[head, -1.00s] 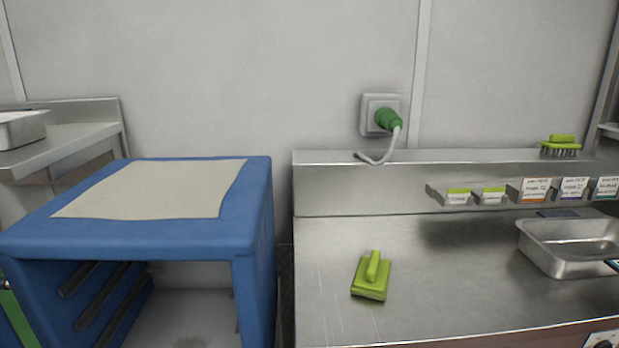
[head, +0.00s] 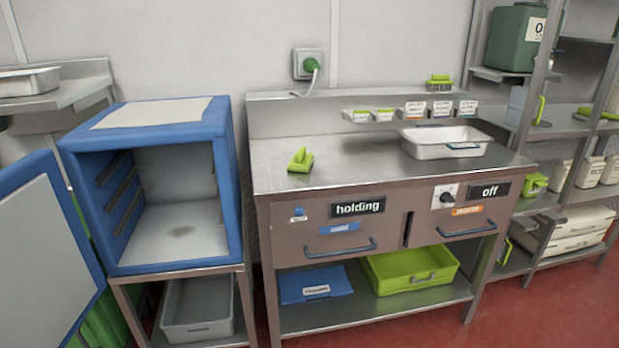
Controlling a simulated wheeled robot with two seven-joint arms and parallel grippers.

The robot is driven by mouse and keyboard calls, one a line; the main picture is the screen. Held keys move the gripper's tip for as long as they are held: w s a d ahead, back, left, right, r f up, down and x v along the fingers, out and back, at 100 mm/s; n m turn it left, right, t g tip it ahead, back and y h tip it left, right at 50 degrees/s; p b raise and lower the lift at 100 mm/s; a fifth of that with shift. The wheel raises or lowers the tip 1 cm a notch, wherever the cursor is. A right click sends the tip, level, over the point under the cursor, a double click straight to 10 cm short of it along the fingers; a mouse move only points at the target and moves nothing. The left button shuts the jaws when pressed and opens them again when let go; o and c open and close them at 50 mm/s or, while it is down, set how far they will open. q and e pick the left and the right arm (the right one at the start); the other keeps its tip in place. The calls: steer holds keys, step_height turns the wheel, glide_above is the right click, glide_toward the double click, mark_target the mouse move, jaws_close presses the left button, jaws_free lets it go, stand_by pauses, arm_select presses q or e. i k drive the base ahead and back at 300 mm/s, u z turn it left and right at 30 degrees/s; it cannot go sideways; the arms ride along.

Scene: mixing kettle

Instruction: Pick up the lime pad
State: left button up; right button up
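The lime pad (head: 300,161), a flat lime-green block with a raised handle, lies handle up on the left part of the steel counter (head: 345,165). Nothing touches it in the head view. Neither of my grippers is in view.
A steel tray (head: 445,143) stands on the counter to the right, and a green brush (head: 438,83) sits on the back ledge. An open blue box (head: 235,180) is left of the counter, its door (head: 45,240) swung out. A shelf rack (head: 535,100) stands right. Red floor (head: 540,310) shows in front.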

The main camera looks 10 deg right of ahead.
mark_target(302, 161)
steer(key=z, duration=0.65)
steer(key=i, duration=0.85)
steer(key=z, duration=0.45)
